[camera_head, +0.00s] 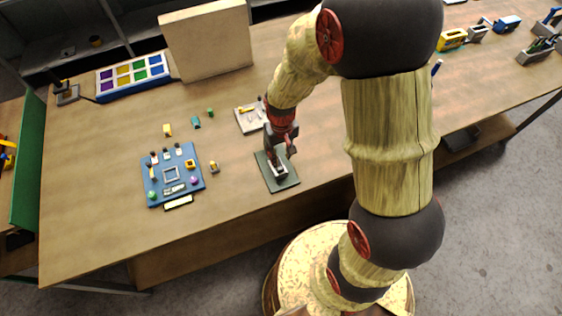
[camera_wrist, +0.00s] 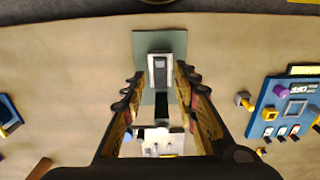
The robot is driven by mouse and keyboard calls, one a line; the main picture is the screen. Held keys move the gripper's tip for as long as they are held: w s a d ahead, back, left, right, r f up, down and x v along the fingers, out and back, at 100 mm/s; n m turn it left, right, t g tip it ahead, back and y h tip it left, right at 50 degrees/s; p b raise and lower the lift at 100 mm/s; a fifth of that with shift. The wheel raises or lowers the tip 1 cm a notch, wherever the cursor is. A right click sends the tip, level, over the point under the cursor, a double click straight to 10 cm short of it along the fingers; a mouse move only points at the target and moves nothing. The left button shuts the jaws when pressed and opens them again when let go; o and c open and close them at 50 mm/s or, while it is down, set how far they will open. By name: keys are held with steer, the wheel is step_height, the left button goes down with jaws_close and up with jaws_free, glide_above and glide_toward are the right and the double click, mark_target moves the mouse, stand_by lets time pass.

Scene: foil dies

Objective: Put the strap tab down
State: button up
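My gripper (camera_head: 281,149) points down over a grey-green plate (camera_head: 290,182) near the table's front edge. A small pale block with a dark grey top (camera_wrist: 160,68) stands on the plate, which also shows in the wrist view (camera_wrist: 146,40). In the wrist view my gripper's fingers (camera_wrist: 160,80) are spread on both sides of the block, with a gap at each side. I see nothing clamped between them. I cannot tell for sure which piece is the strap tab. In the head view my gripper partly hides the block.
A white tray (camera_head: 244,126) with small parts lies just behind the plate. A blue board (camera_head: 157,194) with several parts is to the left, with a few loose pieces around it. A blue-edged box of coloured cells (camera_head: 134,92) and a beige panel (camera_head: 208,65) stand at the back.

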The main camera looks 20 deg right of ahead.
steer(key=s+r+t, duration=0.1)
steer(key=s+r, duration=0.1)
steer(key=r, duration=0.8)
steer(key=s+r+t, duration=0.2)
steer(key=r, duration=0.7)
steer(key=s+r+t, duration=0.2)
steer(key=s+r, duration=0.8)
steer(key=r, duration=0.1)
steer(key=shift+t, duration=0.3)
step_height(320, 180, down, 11)
steer(key=b, duration=1.1)
steer(key=shift+f, duration=0.15)
